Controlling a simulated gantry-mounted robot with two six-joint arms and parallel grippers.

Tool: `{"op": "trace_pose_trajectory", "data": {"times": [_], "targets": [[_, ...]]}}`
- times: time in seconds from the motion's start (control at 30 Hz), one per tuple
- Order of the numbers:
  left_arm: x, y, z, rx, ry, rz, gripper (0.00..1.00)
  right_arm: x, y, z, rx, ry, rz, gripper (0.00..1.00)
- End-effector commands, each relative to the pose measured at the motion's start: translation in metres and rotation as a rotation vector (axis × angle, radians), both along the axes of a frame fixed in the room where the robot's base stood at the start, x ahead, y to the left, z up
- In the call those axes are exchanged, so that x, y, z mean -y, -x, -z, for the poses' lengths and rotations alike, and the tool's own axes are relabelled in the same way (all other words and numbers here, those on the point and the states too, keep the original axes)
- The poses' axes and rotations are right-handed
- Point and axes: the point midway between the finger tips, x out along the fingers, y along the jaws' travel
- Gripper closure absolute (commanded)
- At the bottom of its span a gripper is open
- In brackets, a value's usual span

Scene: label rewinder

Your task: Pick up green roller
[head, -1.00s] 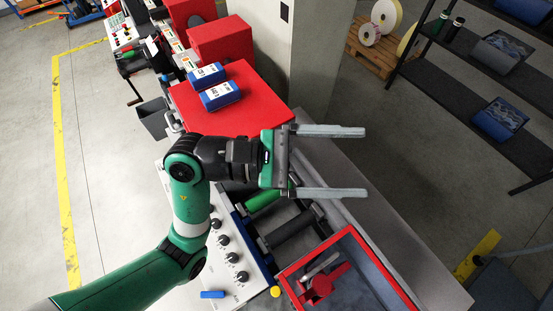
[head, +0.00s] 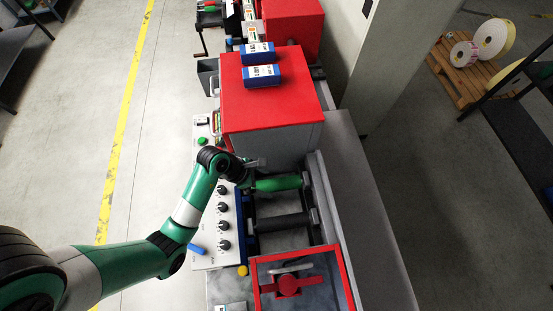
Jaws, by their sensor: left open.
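The green roller (head: 280,184) lies across the machine, between the red-topped housing and a dark roller (head: 283,222). My left arm comes in from the left, and its open left gripper (head: 260,174) is at the roller's left end. One grey finger shows above the roller; the other finger is hard to make out. I cannot tell whether the fingers touch the roller. The gripper hides part of the roller's left end. My right gripper is not in view.
The red-topped housing (head: 262,100) stands just behind the roller, with two blue-and-white boxes (head: 260,65) on top. A control panel with black knobs (head: 223,226) is at the left. A red-framed box (head: 300,282) is in front. A metal side rail (head: 325,200) borders the right.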

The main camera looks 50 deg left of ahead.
Motion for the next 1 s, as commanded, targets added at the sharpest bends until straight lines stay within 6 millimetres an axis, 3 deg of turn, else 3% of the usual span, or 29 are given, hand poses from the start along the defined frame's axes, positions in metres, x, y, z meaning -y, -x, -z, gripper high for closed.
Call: {"op": "trace_pose_trajectory", "data": {"times": [0.27, 0.6, 0.87, 1.0], "targets": [[0.003, -0.008, 0.013, 0.002, 0.0, 0.0, 0.07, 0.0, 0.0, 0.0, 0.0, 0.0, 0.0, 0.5], [0.01, -0.029, 0.053, 0.0, 0.001, 0.0, 0.07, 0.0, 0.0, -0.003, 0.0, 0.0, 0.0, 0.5], [0.011, -0.031, 0.057, 0.002, 0.0, 0.0, 0.07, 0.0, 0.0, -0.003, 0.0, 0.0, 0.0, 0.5], [0.011, -0.031, 0.057, 0.002, 0.0, 0.0, 0.31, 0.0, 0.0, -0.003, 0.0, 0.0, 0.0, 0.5]]}}
